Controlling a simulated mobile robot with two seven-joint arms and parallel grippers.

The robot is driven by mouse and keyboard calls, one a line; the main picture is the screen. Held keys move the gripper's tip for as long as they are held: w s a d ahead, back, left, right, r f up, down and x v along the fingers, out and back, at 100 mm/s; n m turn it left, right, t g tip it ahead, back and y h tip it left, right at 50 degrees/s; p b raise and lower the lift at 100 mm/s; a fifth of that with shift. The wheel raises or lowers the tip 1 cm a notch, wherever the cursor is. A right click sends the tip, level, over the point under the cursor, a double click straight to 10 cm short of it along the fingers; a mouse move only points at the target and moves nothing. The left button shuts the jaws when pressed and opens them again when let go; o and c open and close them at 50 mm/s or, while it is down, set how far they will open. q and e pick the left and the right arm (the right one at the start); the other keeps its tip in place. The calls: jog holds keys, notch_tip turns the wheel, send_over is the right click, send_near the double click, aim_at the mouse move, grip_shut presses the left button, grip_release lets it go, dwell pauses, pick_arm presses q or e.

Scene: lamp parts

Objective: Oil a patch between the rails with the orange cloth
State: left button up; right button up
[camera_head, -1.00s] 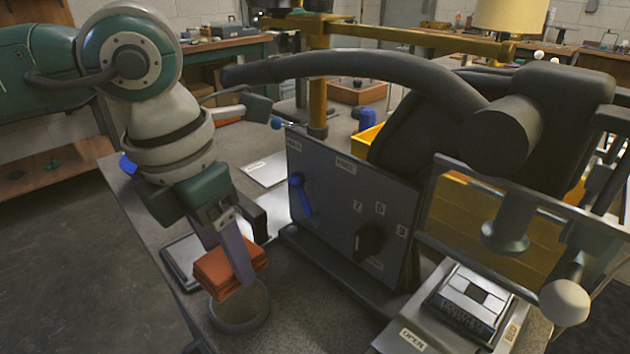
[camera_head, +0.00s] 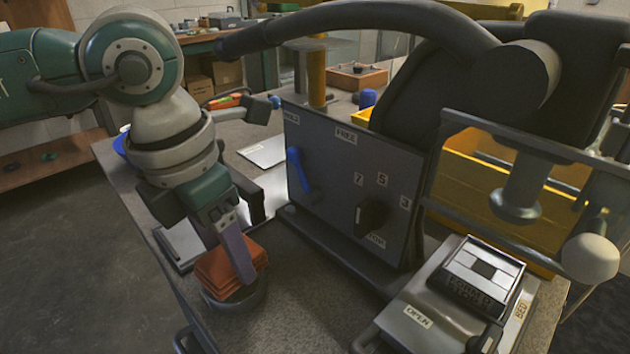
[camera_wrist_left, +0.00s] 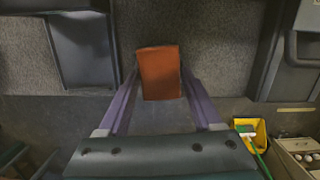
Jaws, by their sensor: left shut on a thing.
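The orange cloth (camera_head: 230,270) is a folded, layered pad. My left gripper (camera_head: 240,264), with purple fingers, is shut on it and points down over the near left part of the table. The cloth is over a round dark dish (camera_head: 238,306) and hides much of it; I cannot tell whether they touch. In the left wrist view the cloth (camera_wrist_left: 160,72) sits between the fingertips (camera_wrist_left: 159,84). I cannot clearly pick out the rails or an oiled patch. My right gripper is not seen.
A grey panel (camera_head: 335,195) with a blue lever (camera_head: 298,172) and a black knob (camera_head: 370,216) stands right of the gripper. A thick dark arm curves above it. A device marked OPEN (camera_head: 418,316) is at the front right. Bare tabletop (camera_head: 310,310) lies between.

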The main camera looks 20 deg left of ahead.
aim_at(227, 258)
pick_arm(q)
jog(key=shift+f+b, duration=0.5)
jog(key=shift+f, duration=0.1)
dwell(1.4)
notch_tip(227, 258, up, 7)
jog(key=p, duration=0.5)
jog(key=shift+r+p, duration=0.1)
jog(key=shift+p, duration=0.3)
dwell(0.4)
